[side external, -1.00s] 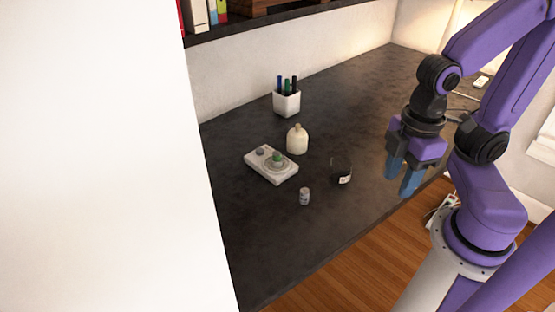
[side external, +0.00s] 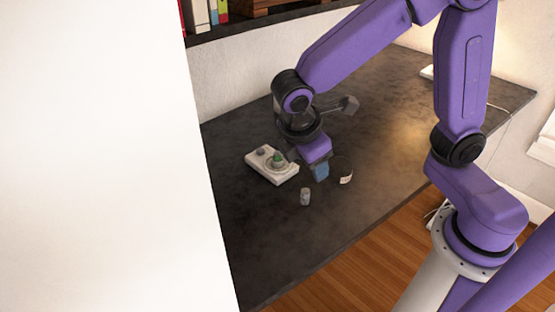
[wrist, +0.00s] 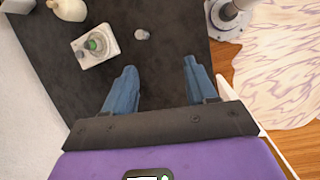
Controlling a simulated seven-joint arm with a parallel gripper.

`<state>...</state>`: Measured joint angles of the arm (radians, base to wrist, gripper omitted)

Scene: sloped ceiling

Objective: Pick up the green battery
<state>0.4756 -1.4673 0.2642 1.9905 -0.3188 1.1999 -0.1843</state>
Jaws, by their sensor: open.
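A small green piece (side external: 277,157) sits on a white tray-like block (side external: 262,176); I cannot tell for sure that it is the battery. In the wrist view the green piece (wrist: 96,43) stands on the white block (wrist: 84,58) at upper left. A small grey-white cylinder (side external: 305,197) stands on the dark table in front of the block; it also shows in the wrist view (wrist: 142,34). My gripper (side external: 321,172) is over the table, right of the block. In the wrist view its blue fingers (wrist: 160,68) are apart with nothing between them.
A dark cup-like item with a pale label (side external: 345,177) is close to the right of my fingers. A cream bottle (wrist: 70,9) is near the block. The table (side external: 390,150) is clear to the right. A white wall stands at left.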

